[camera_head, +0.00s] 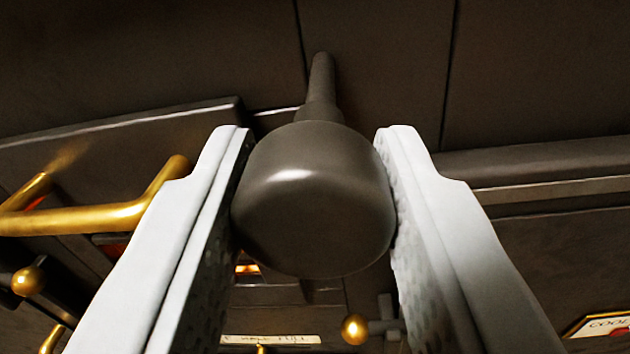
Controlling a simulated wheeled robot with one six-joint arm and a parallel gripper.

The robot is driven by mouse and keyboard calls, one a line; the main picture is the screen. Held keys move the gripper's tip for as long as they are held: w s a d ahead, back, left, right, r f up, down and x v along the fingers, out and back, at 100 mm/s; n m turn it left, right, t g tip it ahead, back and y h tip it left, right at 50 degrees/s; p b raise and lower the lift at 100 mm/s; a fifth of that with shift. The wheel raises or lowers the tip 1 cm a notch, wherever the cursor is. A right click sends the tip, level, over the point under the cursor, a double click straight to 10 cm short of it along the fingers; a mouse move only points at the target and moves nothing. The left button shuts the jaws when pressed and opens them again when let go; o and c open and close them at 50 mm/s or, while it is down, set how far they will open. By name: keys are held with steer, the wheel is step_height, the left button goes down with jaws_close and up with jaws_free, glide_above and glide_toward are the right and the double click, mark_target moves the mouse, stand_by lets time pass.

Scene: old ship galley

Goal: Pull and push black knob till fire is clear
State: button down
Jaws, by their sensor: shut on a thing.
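The black knob (313,200) is a large, dark, rounded cylinder in the middle of the view. A thin dark rod (321,85) runs from it up to the dark panel behind. My gripper (314,190) has its two white fingers on the left and right sides of the knob and is shut on it. An orange-yellow glow (248,268) shows low behind the knob, partly hidden by it and the left finger. The fire itself is largely hidden, so I cannot tell its size.
A brass rail (90,217) stands out at the left, close to my left finger. Brass ball knobs show at the lower left (27,281) and below the black knob (354,329). A cream label strip (270,340) is at the bottom, and a framed sign (604,325) at the lower right.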

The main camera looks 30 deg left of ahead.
steer(key=c, duration=1)
jaws_free()
steer(key=v, duration=1.7)
steer(key=shift+s+d, duration=0.1)
steer(key=shift+s, duration=0.1)
